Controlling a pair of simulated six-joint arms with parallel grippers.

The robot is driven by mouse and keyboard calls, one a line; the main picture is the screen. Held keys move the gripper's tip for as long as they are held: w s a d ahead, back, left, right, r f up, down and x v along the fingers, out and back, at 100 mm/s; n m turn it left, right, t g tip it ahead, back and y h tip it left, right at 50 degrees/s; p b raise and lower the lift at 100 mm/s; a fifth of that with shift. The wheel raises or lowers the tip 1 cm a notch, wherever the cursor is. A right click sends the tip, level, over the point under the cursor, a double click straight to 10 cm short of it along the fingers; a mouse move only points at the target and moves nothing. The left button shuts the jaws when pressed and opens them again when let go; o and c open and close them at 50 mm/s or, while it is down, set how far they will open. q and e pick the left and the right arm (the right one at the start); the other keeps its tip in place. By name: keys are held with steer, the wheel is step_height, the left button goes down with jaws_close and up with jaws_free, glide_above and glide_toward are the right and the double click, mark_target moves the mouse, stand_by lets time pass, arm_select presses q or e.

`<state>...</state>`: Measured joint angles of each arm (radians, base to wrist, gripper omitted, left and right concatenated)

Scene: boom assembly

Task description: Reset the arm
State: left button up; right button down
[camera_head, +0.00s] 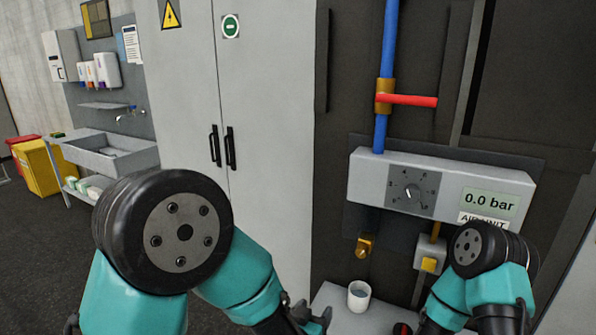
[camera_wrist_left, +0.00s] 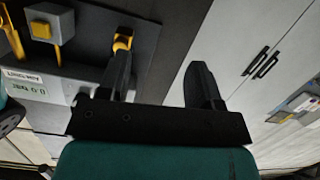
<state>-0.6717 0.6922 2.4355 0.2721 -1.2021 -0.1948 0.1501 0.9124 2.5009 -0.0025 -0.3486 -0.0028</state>
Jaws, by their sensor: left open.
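My left gripper (camera_head: 312,318) shows at the bottom of the head view, below the air unit and left of the white cup. In the left wrist view its two dark fingers (camera_wrist_left: 163,82) stand wide apart with nothing between them. My right arm comes in at the lower right of the head view, in front of the air unit's right side. Its gripper is cut off or hidden at the bottom edge, so its jaws cannot be made out. The grey air unit (camera_head: 365,180) has a dial (camera_head: 411,192) and a display reading 0.0 bar (camera_head: 489,202).
A blue pipe (camera_head: 388,50) with a red lever (camera_head: 410,100) pointing right runs above the unit. A brass outlet (camera_head: 364,247) and a yellow-buttoned box (camera_head: 429,257) hang below it. A white cup (camera_head: 359,297) stands on a grey ledge. A tall cabinet (camera_head: 185,90) stands left.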

arm_select(q)
steer(key=s+a+f+n+g+y, duration=0.25)
steer(key=a+f+g, duration=0.35)
steer(key=a+f, duration=1.15)
steer(key=s+a+f+n+g+y, duration=0.1)
steer(key=s+a+f+n+g, duration=0.2)
steer(key=s+a+f+g, duration=0.4)
steer(key=s+a+f, duration=0.2)
steer(key=s+f, duration=0.2)
steer(key=f, duration=0.1)
steer(key=shift+s+a+f, duration=0.2)
steer(key=shift+s+f, duration=0.1)
steer(key=shift+f, duration=0.1)
